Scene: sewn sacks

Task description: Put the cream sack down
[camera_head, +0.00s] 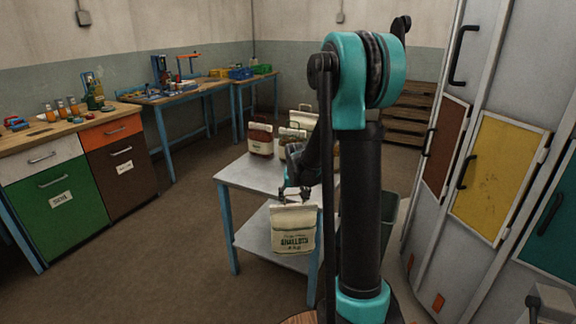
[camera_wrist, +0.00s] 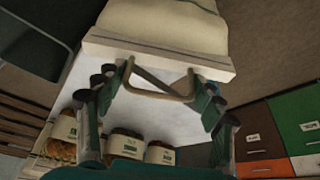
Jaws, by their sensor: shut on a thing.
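The cream sack (camera_head: 294,232) with dark lettering hangs upright below my gripper (camera_head: 296,192), in front of the near edge of the grey table (camera_head: 236,179) in the head view. My gripper is shut on the sack's top handle. In the wrist view the cream sack (camera_wrist: 160,22) fills the top, and its tan handle loop lies between the fingers of my gripper (camera_wrist: 161,88). The table top (camera_wrist: 150,112) shows behind the fingers. The sack's underside is not visible.
The table's front left is bare, with a lower shelf (camera_head: 258,232) beneath. Tall lockers (camera_head: 487,165) stand right; a green-fronted cabinet (camera_head: 62,200) stands left.

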